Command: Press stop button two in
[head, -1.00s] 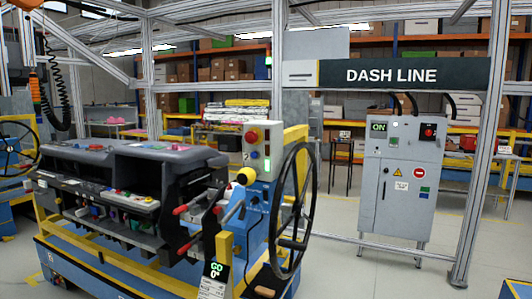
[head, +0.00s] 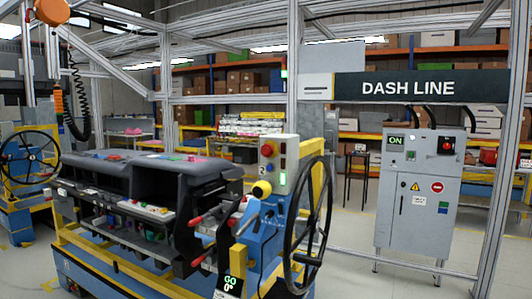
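A red round button (head: 267,150) sits near the top of a pale control box (head: 280,160) marked with a 2. The box stands at the right end of the dashboard fixture, behind a large black handwheel (head: 312,225). A smaller green light or button (head: 282,178) is lower on the box. I cannot tell whether the red button is in or out. Neither of my grippers is in view.
The dashboard module (head: 150,165) rests on a blue and yellow fixture (head: 90,262). A red-tipped lever set and a yellow knob (head: 262,189) stick out near the box. A grey cabinet (head: 418,190) reading ON stands at the right. Floor is clear (head: 345,275) between them.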

